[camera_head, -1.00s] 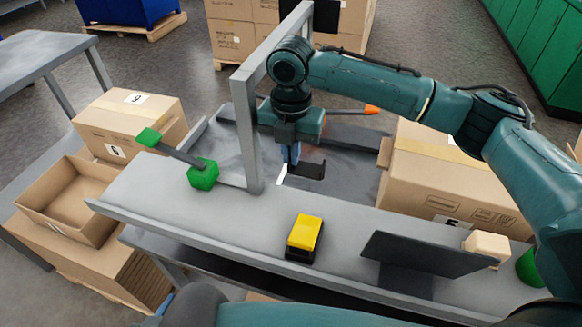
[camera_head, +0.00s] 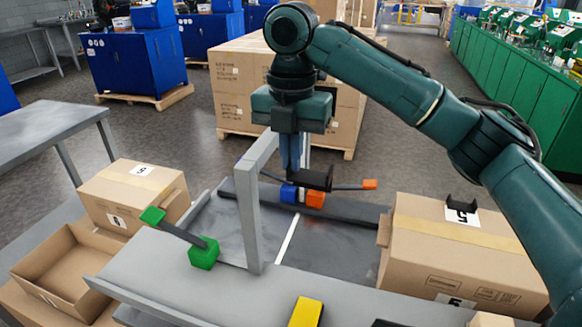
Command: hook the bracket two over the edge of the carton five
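My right gripper (camera_head: 291,165) hangs from the arm that comes in from the right. Its narrow fingers point down and appear shut on a dark angled bracket (camera_head: 317,179), held above the grey bench; I cannot read a number on it. A closed brown carton (camera_head: 410,236) stands on the right, its front label seeming to read 5. A small black bracket-like piece (camera_head: 461,203) shows at the label on its top. Another closed carton (camera_head: 135,192) stands on the left; its labels are too small to read surely. The held bracket is apart from both cartons. My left gripper is out of view.
A grey upright post (camera_head: 249,225) stands between the gripper and the left side. Green (camera_head: 204,254), blue (camera_head: 289,192) and orange (camera_head: 315,199) blocks with rods lie around the bench, near a yellow block (camera_head: 305,313). An open carton (camera_head: 65,268) is at lower left.

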